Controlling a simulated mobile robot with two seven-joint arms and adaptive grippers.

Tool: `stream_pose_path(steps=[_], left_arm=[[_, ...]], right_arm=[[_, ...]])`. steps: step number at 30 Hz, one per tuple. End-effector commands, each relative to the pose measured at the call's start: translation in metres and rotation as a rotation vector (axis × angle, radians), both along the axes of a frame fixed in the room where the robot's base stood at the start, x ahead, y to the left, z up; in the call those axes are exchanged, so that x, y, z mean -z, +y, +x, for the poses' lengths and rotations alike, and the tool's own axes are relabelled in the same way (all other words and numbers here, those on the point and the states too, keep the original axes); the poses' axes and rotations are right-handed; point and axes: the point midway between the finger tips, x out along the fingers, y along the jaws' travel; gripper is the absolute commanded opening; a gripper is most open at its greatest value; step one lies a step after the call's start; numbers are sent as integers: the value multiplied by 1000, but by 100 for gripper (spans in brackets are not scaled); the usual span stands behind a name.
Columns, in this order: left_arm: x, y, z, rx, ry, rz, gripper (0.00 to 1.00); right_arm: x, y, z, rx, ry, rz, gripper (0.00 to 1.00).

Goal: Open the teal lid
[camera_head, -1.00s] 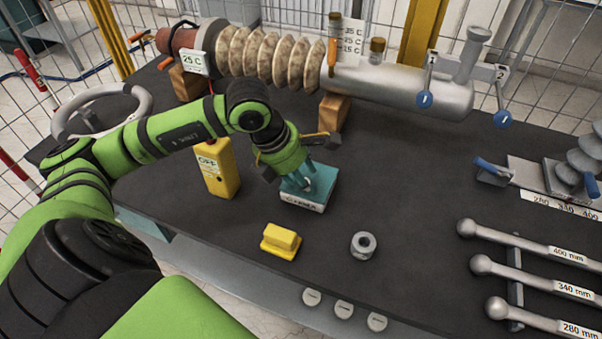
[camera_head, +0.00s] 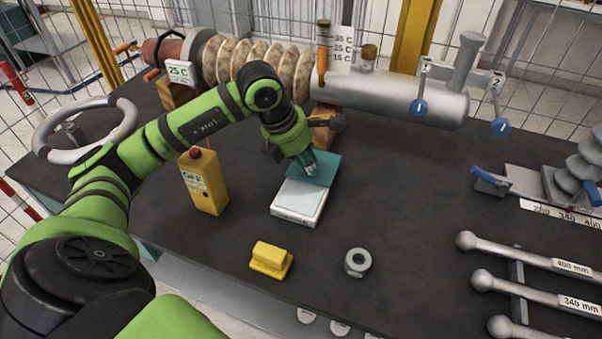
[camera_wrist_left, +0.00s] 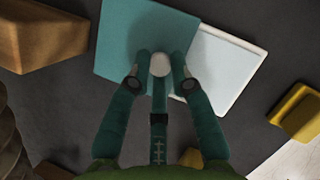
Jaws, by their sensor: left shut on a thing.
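The teal lid (camera_head: 318,168) sits shifted toward the back right of a white box (camera_head: 297,203), leaving most of the box's pale top bare. In the left wrist view the lid (camera_wrist_left: 130,40) overlaps one side of the box (camera_wrist_left: 225,70). My left gripper (camera_head: 308,170) is over the lid, fingers pointing down. In the left wrist view its teal fingers (camera_wrist_left: 160,72) are shut on the lid's round pale knob (camera_wrist_left: 160,64). Whether the lid is lifted or rests on the box's edge I cannot tell. My right gripper is not in view.
A yellow OFF box (camera_head: 204,182) stands left of the white box. A yellow block (camera_head: 271,260) and a metal nut (camera_head: 357,262) lie in front. A ribbed bushing (camera_head: 255,60) on wooden blocks spans the back. Rods (camera_head: 515,255) lie at right. The dark table between is clear.

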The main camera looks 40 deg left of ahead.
Motion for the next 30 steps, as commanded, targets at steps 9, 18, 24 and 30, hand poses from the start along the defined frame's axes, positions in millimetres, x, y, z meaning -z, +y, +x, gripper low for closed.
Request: stream_pose_path(steps=[9, 18, 24, 30], left_arm=[[1, -1, 0, 3, 3, -3, 26], [1, -1, 0, 2, 4, -2, 46], [-6, 2, -2, 0, 1, 1, 46], [-41, 9, -13, 0, -1, 0, 46]], right_arm=[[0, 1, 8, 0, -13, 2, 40], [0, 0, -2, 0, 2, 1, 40], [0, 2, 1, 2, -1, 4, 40], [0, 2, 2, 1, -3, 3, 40]])
